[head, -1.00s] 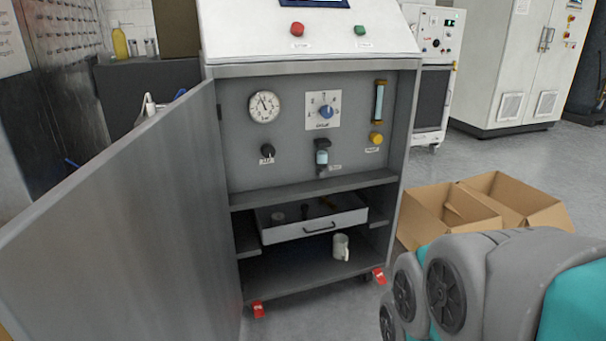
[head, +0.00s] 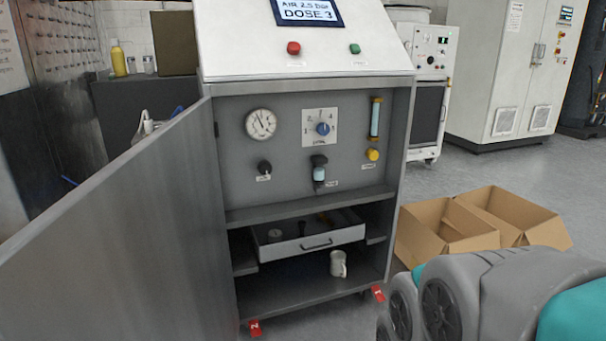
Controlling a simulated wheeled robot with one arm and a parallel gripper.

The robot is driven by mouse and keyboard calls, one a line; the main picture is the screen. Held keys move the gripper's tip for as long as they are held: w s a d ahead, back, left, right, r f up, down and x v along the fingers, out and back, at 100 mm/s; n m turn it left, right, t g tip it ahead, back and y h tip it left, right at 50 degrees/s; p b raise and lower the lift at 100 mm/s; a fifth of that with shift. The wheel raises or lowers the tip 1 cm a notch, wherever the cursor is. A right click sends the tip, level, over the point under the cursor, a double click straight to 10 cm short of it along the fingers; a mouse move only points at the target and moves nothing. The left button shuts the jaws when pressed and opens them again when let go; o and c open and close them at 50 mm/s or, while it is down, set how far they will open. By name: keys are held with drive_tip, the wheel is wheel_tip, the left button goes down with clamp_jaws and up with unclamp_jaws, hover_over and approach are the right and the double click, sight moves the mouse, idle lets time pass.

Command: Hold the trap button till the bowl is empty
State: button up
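The open grey cabinet has an inner panel (head: 237,172). A small bowl (head: 319,174) with a black cap hangs at the panel's lower middle. It looks pale blue inside, so it seems to hold liquid; the exact level is too small to tell. A round yellow button (head: 372,154) sits to its right, under a blue sight tube (head: 375,119). A black knob (head: 264,167) sits to the bowl's left. The small labels are too blurred to read, so which one is the trap button is unclear. My gripper is out of view; only arm links show at the lower right, apart from the panel.
The cabinet door (head: 110,230) stands open at the left. A gauge (head: 261,124) and blue dial (head: 323,128) are above the bowl. A drawer (head: 300,246) and white mug (head: 338,263) are below. Cardboard boxes (head: 440,236) stand right. The display (head: 308,11) reads "AIR 2.5 bar DOSE 3".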

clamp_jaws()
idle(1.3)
